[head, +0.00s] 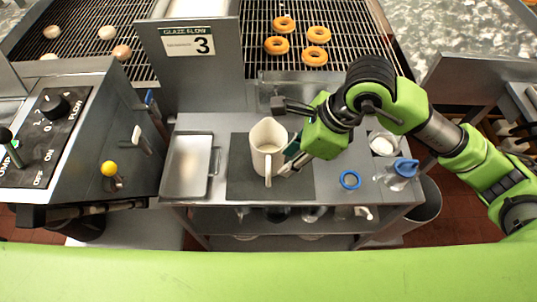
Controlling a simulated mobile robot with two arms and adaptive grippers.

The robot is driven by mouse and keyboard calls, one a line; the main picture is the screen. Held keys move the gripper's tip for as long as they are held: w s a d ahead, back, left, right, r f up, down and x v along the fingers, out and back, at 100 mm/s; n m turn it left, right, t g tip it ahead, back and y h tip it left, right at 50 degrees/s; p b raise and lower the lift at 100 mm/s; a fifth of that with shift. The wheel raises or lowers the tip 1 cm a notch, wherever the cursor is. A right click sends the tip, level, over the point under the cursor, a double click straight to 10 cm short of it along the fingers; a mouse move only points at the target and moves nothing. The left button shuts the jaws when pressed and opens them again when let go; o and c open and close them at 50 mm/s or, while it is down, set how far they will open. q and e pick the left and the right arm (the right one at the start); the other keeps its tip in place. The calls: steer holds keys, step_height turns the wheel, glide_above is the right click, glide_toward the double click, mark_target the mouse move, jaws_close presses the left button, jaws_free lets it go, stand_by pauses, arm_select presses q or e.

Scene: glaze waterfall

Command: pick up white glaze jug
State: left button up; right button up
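The white glaze jug (259,135) stands upright on a dark mat (240,186) on the steel cart, with its open top facing up and its handle toward me. My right gripper (289,162) reaches in from the right, low beside the jug's right side, with its fingertips close to the handle. The fingers are small and partly hidden by the green gripper body, so I cannot tell whether they touch the jug or how far apart they are. My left gripper is not in view.
A metal tray (188,166) lies left of the mat. A blue ring (350,180), a blue-lidded container (405,168) and a white-filled container (383,145) are to the right. A control panel (48,135) stands left. Donuts (284,24) sit on the back wire rack.

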mark_target(268, 178)
steer(key=p+x, duration=0.2)
steer(key=x, duration=1)
steer(key=shift+s+a+f, duration=0.15)
jaws_close()
